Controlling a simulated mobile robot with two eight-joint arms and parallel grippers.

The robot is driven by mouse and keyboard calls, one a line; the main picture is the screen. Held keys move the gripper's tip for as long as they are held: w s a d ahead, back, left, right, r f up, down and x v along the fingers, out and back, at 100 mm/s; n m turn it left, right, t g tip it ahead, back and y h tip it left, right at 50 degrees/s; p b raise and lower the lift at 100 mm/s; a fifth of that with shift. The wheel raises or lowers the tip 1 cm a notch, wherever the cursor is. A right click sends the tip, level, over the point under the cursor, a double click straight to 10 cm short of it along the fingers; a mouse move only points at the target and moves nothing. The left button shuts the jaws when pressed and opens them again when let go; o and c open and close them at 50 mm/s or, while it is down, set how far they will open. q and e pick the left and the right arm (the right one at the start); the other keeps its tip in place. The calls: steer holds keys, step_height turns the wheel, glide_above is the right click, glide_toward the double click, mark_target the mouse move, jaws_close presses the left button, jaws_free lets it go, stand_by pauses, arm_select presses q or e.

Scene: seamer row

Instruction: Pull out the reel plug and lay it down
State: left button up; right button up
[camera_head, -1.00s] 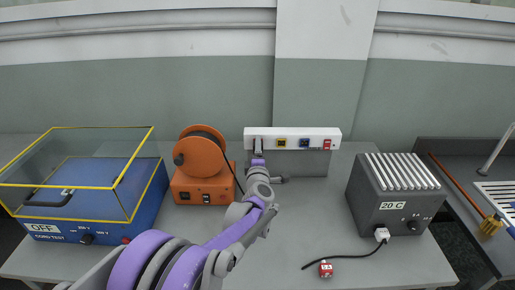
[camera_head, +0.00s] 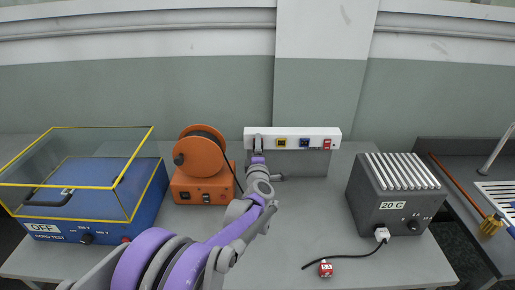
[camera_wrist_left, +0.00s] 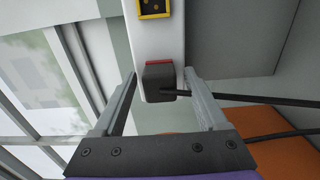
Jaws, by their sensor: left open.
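The reel plug, a dark block (camera_wrist_left: 159,82) with a black cable, sits in a red-edged socket of the white socket strip (camera_wrist_left: 151,40) in the left wrist view. My left gripper (camera_wrist_left: 160,76) is open, with one finger on each side of the plug; I cannot tell whether they touch it. In the head view my left gripper (camera_head: 257,146) is at the left end of the strip (camera_head: 322,134) and hides the plug. The orange cable reel (camera_head: 200,158) stands just left of it, its black cable hanging down. My right gripper is not in view.
A blue cord tester (camera_head: 95,215) with a clear, yellow-edged cover stands at left. The grey table (camera_head: 300,225) is clear in the middle.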

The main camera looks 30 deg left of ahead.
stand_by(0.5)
arm_select(q)
jaws_close()
steer(key=shift+s+d, duration=0.1)
stand_by(0.4)
steer(key=shift+b+v, duration=0.3)
steer(key=shift+v, duration=2.55)
